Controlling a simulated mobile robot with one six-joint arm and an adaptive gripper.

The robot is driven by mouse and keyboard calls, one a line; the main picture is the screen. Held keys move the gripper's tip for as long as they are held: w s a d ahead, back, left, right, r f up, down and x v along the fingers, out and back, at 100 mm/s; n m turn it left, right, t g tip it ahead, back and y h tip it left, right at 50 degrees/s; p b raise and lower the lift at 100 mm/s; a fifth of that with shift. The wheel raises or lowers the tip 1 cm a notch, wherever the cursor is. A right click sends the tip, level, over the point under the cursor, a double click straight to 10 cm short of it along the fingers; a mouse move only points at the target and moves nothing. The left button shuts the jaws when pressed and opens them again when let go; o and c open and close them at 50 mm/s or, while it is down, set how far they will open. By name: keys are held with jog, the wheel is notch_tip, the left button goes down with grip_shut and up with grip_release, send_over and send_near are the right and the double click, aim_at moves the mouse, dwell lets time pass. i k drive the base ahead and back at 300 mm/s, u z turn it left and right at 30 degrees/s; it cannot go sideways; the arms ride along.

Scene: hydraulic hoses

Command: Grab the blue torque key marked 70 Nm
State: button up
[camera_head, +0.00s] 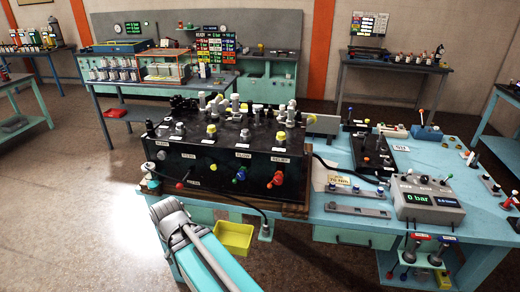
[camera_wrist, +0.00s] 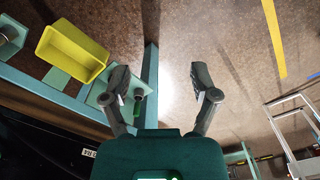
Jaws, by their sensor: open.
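A small tan label (camera_head: 338,181), which seems to read 70 Nm, lies on the bench to the right of the black valve block. Grey-blue bars (camera_head: 357,211) lie on the bench beside and below it. I cannot tell for certain which item is the blue torque key. My gripper (camera_wrist: 163,88) is open and empty in the wrist view, its two fingers spread over the floor and the bench's edge. A dark fitting with a green part shows beside the left finger. The gripper's fingertips do not show in the head view.
The black valve block (camera_head: 215,155) with knobs fills the bench's left part. A yellow bin (camera_head: 234,238) hangs at the front; it also shows in the wrist view (camera_wrist: 72,52). A pressure gauge box (camera_head: 428,203) stands at right. Red and blue-topped items sit below the front edge. Floor is clear at left.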

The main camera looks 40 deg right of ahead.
aim_at(436, 259)
jog(key=z, duration=1.9)
